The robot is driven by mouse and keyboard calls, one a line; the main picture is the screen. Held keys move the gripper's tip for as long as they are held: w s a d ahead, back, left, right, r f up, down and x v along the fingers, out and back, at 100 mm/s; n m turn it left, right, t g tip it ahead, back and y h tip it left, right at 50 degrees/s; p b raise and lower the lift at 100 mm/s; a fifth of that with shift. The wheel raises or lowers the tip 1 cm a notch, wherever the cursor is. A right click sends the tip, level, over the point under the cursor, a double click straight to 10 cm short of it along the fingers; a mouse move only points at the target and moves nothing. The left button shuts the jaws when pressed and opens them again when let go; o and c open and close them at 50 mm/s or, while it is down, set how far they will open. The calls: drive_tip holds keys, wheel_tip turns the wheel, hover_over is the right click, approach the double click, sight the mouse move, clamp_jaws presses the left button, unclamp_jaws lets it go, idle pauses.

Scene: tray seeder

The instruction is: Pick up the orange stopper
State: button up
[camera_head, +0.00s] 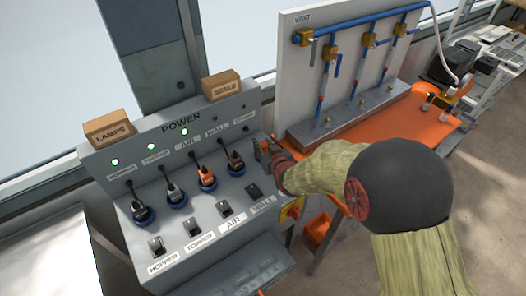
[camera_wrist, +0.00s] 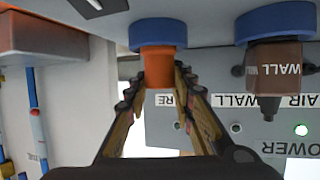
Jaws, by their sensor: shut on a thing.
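The orange stopper (camera_wrist: 159,66) shows in the wrist view, directly below a blue ring socket (camera_wrist: 158,32) as pictured. Its end is at the ring; how deep it sits I cannot tell. My gripper (camera_wrist: 161,84) is shut on it, one finger on each side. In the head view my gripper (camera_head: 267,152) is at the right end of the grey power panel (camera_head: 105,178), right of the brown WALL plug (camera_head: 236,161). There the stopper is not clearly visible behind my gripper.
The WALL plug also shows close beside my gripper in the wrist view (camera_wrist: 278,68). An orange AIR plug (camera_head: 206,176) and two dark plugs sit farther left, with switches in front. A white board (camera_head: 345,60) with blue pipes stands on the right, on an orange table (camera_head: 432,118).

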clamp_jaws()
drive_tip(key=shift+r, duration=0.1)
